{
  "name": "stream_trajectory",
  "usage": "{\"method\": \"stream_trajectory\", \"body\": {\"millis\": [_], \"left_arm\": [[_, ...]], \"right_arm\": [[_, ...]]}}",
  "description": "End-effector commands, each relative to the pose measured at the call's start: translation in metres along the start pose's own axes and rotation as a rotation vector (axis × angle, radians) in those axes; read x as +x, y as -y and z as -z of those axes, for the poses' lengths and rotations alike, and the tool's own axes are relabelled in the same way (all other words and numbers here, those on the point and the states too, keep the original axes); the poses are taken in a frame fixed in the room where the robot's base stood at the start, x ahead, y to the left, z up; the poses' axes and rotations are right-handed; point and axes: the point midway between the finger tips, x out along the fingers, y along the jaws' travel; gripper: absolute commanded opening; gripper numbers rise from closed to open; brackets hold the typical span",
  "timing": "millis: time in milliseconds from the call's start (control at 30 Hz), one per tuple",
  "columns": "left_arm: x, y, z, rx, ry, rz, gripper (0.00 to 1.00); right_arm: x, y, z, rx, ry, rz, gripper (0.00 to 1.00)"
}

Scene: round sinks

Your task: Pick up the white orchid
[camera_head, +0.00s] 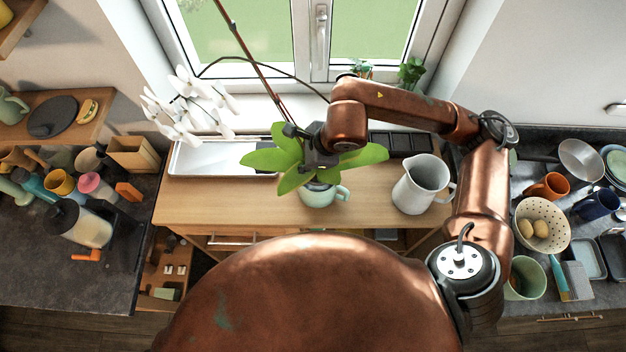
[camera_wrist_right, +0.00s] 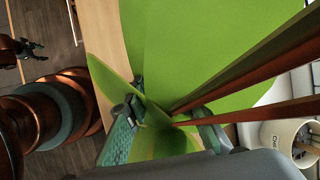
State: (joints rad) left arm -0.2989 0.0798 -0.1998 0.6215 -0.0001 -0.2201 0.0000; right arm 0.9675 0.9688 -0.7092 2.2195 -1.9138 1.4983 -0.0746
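The white orchid has white blossoms (camera_head: 187,108) on the left, long brown stems and broad green leaves (camera_head: 290,160). It stands in a pale green pot (camera_head: 318,195) on the wooden counter; in the right wrist view its leaves (camera_wrist_right: 200,50) and stems fill much of the picture. My right gripper (camera_head: 308,150) is down among the leaves. In the right wrist view its fingers (camera_wrist_right: 168,122) are apart, with stems and leaf bases between them; contact is not clear. A small dark claw, apparently my left gripper (camera_wrist_right: 22,47), shows at the far left of that view, too small to judge.
A white pitcher (camera_head: 421,184) stands to the right of the pot. A white tray (camera_head: 210,158) lies at the left, behind the leaves. The window is at the back. Crowded dark worktops flank the wooden counter (camera_head: 195,205), whose front left is bare.

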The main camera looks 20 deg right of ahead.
Motion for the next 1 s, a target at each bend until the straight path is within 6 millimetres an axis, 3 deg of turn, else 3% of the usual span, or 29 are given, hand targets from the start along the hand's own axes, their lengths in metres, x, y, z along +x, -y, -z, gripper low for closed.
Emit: {"method": "stream_trajectory", "body": {"millis": [300, 1000], "left_arm": [[0.0, 0.0001, -0.001, 0.0, 0.001, 0.0, 0.4], [0.0, 0.0, -0.0023, 0.0, 0.003, 0.0, 0.4]], "right_arm": [[-0.0002, 0.0002, -0.0001, 0.0, 0.0, 0.0, 0.0], [-0.0006, 0.0006, -0.0004, 0.0, 0.001, 0.002, 0.0]]}}
